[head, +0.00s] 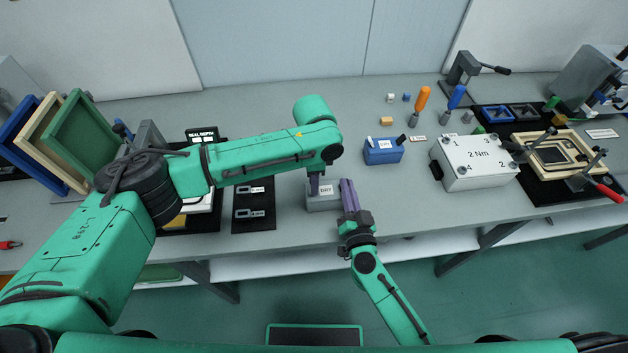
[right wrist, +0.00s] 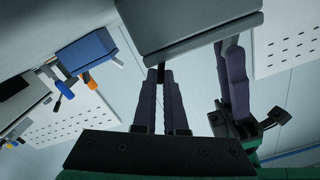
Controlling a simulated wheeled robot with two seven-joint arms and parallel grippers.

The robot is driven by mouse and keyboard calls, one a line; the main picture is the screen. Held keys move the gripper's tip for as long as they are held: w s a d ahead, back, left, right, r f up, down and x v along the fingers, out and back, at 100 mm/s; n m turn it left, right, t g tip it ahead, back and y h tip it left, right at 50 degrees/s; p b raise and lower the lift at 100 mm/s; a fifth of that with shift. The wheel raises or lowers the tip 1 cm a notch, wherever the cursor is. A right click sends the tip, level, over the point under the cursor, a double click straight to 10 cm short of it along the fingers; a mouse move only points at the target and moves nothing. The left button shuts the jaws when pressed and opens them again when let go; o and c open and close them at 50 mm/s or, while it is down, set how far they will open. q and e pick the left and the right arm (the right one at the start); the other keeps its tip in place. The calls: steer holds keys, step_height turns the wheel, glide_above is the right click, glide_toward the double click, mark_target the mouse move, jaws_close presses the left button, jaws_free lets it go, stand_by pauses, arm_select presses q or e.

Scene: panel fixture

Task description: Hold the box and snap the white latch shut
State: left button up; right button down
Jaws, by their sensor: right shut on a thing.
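The grey box (head: 323,203) with a "DRY" label stands on the bench in front of me. It fills the top of the right wrist view (right wrist: 190,28). My right gripper (head: 347,183) is at the box's right side. Its purple fingers (right wrist: 160,76) are close together at the box's edge, shut on a small dark part there. My left gripper (head: 314,182) points down at the box's left rear; its fingers also show beside the box in the right wrist view (right wrist: 232,45). Whether they are parted is unclear. I cannot make out the white latch.
A blue box (head: 383,150) stands behind and right of the grey box, and a white "2 Nm" block (head: 474,162) stands farther right. A black mat (head: 254,222) with two small parts lies to the left. The bench's front edge is close in front of the grey box.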

arm_select(q)
jaws_close()
steer(key=shift+d+f+y, duration=0.1)
steer(key=shift+d+y, duration=0.35)
steer(key=shift+y, duration=0.55)
steer(key=o, duration=0.7)
jaws_free()
steer(key=r, duration=0.4)
steer(key=d+r, duration=0.1)
steer(key=r, duration=0.3)
steer(key=d+r, duration=0.1)
steer(key=r, duration=0.2)
steer(key=shift+w+r, duration=0.2)
steer(key=shift+r, duration=0.2)
